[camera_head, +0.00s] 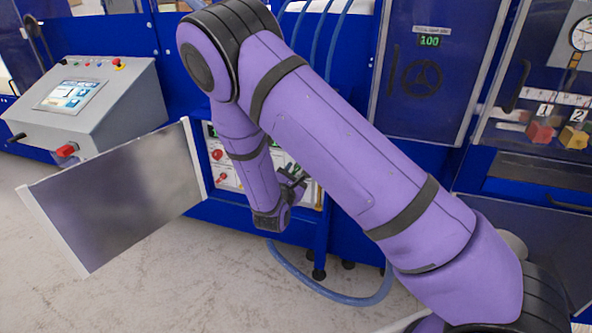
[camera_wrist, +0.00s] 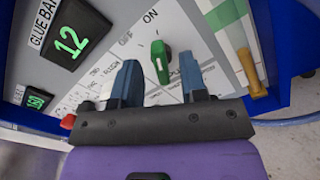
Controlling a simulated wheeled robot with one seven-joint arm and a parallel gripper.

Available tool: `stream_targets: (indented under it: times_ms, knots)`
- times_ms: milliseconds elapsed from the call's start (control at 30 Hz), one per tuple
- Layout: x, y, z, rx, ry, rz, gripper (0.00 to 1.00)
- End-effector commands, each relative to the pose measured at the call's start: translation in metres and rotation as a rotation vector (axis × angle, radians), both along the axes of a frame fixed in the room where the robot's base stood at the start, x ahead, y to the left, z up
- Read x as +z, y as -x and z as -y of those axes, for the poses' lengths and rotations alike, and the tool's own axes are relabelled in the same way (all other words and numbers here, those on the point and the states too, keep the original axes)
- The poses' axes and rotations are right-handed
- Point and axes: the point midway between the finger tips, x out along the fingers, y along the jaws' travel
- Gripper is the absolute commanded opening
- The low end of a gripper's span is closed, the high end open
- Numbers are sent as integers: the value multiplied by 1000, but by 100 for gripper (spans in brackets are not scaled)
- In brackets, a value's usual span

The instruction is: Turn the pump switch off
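A green rotary switch (camera_wrist: 161,61) stands on a light panel (camera_wrist: 205,50) in the wrist view, with ON printed above it and OFF at its upper left. Its long handle runs nearly upright in the picture, its upper end toward the ON side. My gripper (camera_wrist: 158,66) is open, with one blue finger on each side of the switch. Gaps show between the fingers and the handle; I cannot tell the depth. In the head view my gripper (camera_head: 293,182) is at the panel in the blue cabinet, and my arm hides the switch.
An open grey door (camera_head: 120,195) sticks out left of the panel. Red knobs (camera_head: 217,155) sit on the panel's left part. In the wrist view a green-digit display (camera_wrist: 68,40) reads 12, and a yellow-brown handle (camera_wrist: 250,75) stands at right. A blue hose (camera_head: 330,294) lies below.

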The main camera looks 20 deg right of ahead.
Motion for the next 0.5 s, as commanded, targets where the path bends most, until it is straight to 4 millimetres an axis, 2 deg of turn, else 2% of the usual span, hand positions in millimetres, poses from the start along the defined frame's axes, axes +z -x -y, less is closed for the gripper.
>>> stream_targets:
  times_ms: [200,500]
  knots:
    - [0,-16,11,0,-2,-1,39]
    - [0,-18,13,0,-1,-1,39]
